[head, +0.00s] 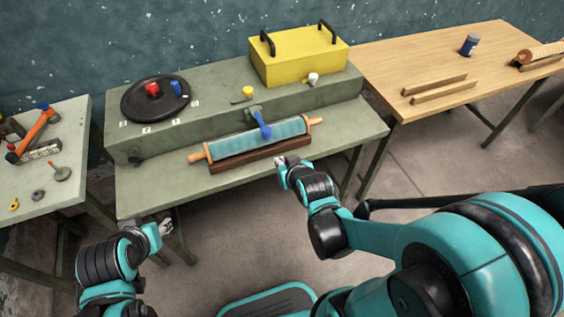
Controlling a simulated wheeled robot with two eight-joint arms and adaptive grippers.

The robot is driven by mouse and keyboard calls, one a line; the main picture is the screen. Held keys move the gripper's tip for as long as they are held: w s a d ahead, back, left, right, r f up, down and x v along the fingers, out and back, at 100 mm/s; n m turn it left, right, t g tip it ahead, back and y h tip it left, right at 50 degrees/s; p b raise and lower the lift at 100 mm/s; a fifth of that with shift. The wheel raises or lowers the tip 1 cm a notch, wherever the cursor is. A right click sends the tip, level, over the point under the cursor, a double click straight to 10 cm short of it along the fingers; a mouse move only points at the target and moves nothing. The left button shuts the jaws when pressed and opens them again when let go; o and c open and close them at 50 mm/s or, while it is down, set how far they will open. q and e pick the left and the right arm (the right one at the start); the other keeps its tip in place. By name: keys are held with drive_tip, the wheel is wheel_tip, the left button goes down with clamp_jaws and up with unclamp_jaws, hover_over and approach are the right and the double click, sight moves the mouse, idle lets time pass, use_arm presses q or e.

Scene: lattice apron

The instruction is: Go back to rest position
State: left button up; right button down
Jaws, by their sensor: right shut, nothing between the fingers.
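My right gripper (281,161) is shut and empty. It is just in front of the green workbench's front edge, below the wooden cradle (250,153). The cradle holds a roller with a light-blue sleeve (240,144) and wooden handles. My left gripper (166,227) is at the lower left, in front of the bench and below its top. It is small and turned, so its fingers cannot be made out clearly. Neither gripper appears to touch anything.
The green workbench (150,183) carries a black round tray (134,107), a yellow box (300,58) and a blue-handled lever (262,126). A wooden table (440,62) stands right, a grey-green table (75,140) left.

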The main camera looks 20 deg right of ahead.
drive_tip(key=shift+w, duration=0.2)
drive_tip(key=shift+s, duration=0.1)
drive_tip(key=s+r+g, duration=0.3)
drive_tip(key=s+r, duration=0.3)
drive_tip(key=s, duration=0.6)
drive_tip(key=shift+s+r, duration=0.2)
idle(0.6)
